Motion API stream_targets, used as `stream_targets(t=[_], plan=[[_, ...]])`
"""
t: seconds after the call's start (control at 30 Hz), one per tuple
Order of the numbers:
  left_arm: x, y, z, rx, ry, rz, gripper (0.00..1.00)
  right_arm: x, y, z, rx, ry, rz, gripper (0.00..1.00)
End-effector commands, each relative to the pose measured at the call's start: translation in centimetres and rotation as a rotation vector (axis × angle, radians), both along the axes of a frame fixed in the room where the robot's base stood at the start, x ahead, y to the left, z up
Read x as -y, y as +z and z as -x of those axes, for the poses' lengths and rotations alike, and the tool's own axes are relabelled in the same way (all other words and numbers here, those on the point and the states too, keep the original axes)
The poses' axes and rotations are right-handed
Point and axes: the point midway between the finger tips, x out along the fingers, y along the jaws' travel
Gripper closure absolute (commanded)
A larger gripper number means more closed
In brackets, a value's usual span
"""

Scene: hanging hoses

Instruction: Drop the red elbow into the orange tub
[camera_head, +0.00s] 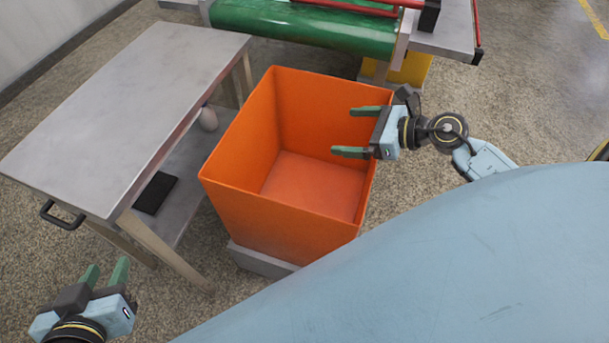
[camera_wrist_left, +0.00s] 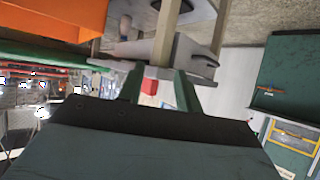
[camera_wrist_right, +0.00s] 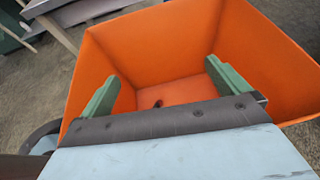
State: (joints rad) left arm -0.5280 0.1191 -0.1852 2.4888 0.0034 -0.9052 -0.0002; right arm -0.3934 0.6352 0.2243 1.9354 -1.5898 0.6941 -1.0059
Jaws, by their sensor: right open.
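The orange tub (camera_head: 240,210) stands open at the centre of the head view, and its inside fills much of the right wrist view (camera_wrist_right: 190,40). My right gripper (camera_head: 350,132) is over the tub's right side, open, with nothing between its fingers (camera_wrist_right: 165,88). A small dark shape (camera_wrist_right: 158,104) shows on the tub floor between the fingers; I cannot tell what it is. My left gripper (camera_head: 104,272) is at the lower left, apart from the tub, open and empty. I cannot make out the red elbow for certain in any view.
A grey metal table (camera_head: 130,90) with a lower shelf stands left of the tub. A dark flat item (camera_head: 155,193) lies on that shelf. A green roller machine (camera_head: 300,25) is behind the tub. A small red block (camera_wrist_left: 149,86) shows beyond my left fingers in the left wrist view.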

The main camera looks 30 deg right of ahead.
Motion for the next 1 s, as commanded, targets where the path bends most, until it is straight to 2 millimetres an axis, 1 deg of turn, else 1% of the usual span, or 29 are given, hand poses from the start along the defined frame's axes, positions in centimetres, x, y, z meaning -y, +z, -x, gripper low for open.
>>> stream_targets(t=[0.03,0.1,0.2,0.33,0.5,1.0], plan=[[-0.3,-0.5,0.5,-0.049,0.005,-0.014,0.66,0.5,0.4,0.8,-0.003,0.0,0.001,0.0],[-0.7,-1.4,1.3,-0.112,0.01,-0.029,0.66,1.1,0.8,1.7,-0.004,0.0,0.002,0.0],[-1.2,-2.3,2.2,-0.188,0.016,-0.048,0.66,1.8,1.4,2.7,-0.001,0.0,0.0,0.0],[-1.6,-3.1,3.1,-0.252,0.022,-0.064,0.66,2.4,1.8,3.5,-0.001,0.0,-0.001,0.0],[-1.8,-3.5,3.6,-0.283,0.025,-0.072,0.66,2.7,2.0,3.9,0.0,0.0,0.0,0.0],[-1.8,-3.5,3.6,-0.282,0.024,-0.071,0.66,2.7,1.9,3.9,0.001,0.0,-0.001,0.0]])
